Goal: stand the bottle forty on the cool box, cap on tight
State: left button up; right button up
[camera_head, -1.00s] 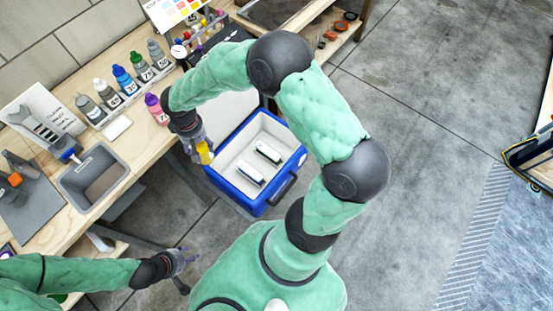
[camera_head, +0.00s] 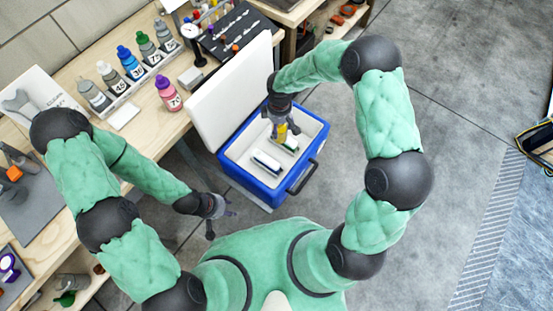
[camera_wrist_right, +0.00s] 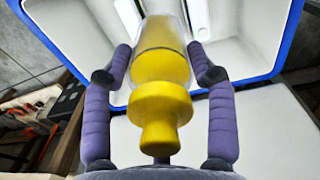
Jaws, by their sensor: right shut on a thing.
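My right gripper (camera_head: 284,136) is shut on a yellow-capped bottle (camera_wrist_right: 160,60), clear-bodied with yellow contents, held over the open cool box. No number on it can be read. The wrist view shows the gripper's purple fingers on both sides of the bottle, with its cap towards the camera. The cool box (camera_head: 311,155) is blue with a white inside and stands on the floor. Its white lid (camera_head: 232,92) is raised on the left. Two flat packs (camera_head: 266,163) lie inside. My left gripper (camera_head: 222,212) is open and empty, left of the box.
The wooden bench (camera_head: 150,160) holds a rack of numbered bottles (camera_head: 128,68), a pink bottle (camera_head: 168,92) outside the rack and a dark tool board (camera_head: 238,28).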

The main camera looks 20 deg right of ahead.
jog(key=f+n, duration=0.1)
jog(key=f, duration=0.1)
jog(key=w+a+f+n+b, duration=0.1)
jog(key=f, duration=0.2)
jog(key=f+n+b, duration=0.1)
jog(key=f+n, duration=0.1)
jog(key=shift+w+a+f, duration=0.15)
jog(key=shift+a+f, duration=0.05)
notch_tip(320, 180, down, 10)
jog(key=b, duration=0.4)
jog(key=shift+r, duration=0.2)
jog(key=shift+f+b, duration=0.3)
jog(key=shift+b, duration=0.05)
jog(key=o, duration=1.3)
jog(key=shift+c, duration=0.2)
jog(key=shift+r, duration=0.15)
